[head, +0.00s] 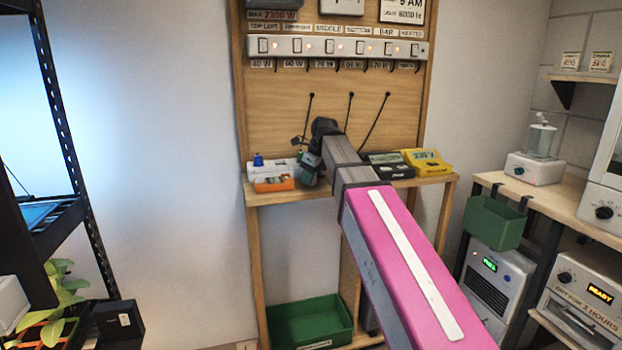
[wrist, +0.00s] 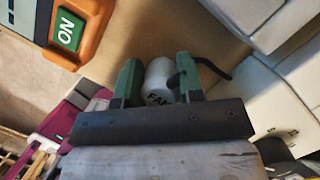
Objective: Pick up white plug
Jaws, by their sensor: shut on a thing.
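The white plug (wrist: 158,80) shows in the wrist view between the two green fingers of my gripper (wrist: 158,78). Dark lettering is on its face, partly hidden by the gripper's edge. A black cord curves away beside the right finger. My gripper is shut on the plug. In the head view my gripper (head: 310,162) is at the left part of the wooden shelf, close to the small items there, and my arm hides much of it. The plug cannot be made out in the head view.
An orange device (head: 273,184) and a white tray (head: 262,171) lie left of my gripper. A yellow box (head: 428,163) is to the right. A switch strip (head: 335,48) runs above, with several black cords on the board (head: 275,110). A green bin (head: 310,322) stands below.

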